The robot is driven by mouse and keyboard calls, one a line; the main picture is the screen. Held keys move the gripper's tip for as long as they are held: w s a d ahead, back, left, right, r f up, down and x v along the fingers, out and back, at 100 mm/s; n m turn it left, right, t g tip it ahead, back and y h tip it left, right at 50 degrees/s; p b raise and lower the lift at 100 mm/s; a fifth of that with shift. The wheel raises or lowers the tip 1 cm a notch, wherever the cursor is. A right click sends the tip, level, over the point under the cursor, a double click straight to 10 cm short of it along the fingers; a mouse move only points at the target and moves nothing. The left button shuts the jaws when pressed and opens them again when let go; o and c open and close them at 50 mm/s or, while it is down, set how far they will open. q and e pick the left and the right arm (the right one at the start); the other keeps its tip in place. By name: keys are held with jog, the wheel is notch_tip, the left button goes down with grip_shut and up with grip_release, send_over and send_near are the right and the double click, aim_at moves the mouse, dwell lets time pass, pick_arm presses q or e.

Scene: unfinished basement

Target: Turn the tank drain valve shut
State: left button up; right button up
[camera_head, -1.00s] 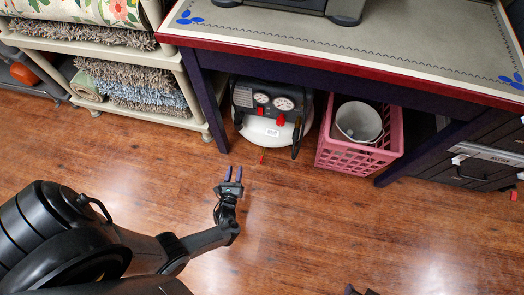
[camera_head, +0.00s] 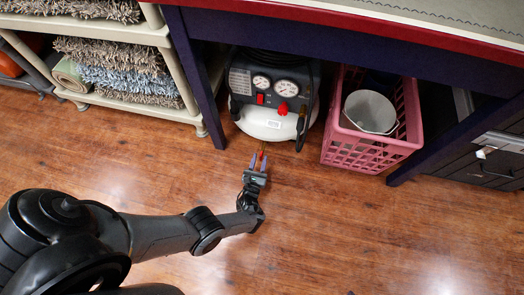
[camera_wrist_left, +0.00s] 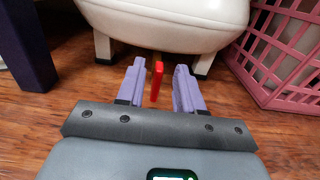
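The tank (camera_head: 268,123) is the white body of a compressor with gauges, standing under the workbench. It also fills the top of the left wrist view (camera_wrist_left: 165,22). The drain valve's red handle (camera_wrist_left: 155,82) hangs below the tank, upright and narrow, and shows small in the head view (camera_head: 260,154). My left gripper (camera_head: 258,162) is open, with its purple fingers (camera_wrist_left: 159,88) on either side of the handle. Gaps show between the handle and both fingers. My right gripper is not in view.
A pink crate (camera_head: 352,157) with a white bucket (camera_head: 370,111) stands right of the tank. A dark purple bench leg (camera_head: 196,80) is on the left, beside a shelf (camera_head: 150,107) of rugs. The wooden floor in front is clear.

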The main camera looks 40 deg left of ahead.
aim_at(262, 151)
pick_arm(q)
jog(key=shift+b+x, duration=0.65)
jog(key=shift+x, duration=2)
grip_shut()
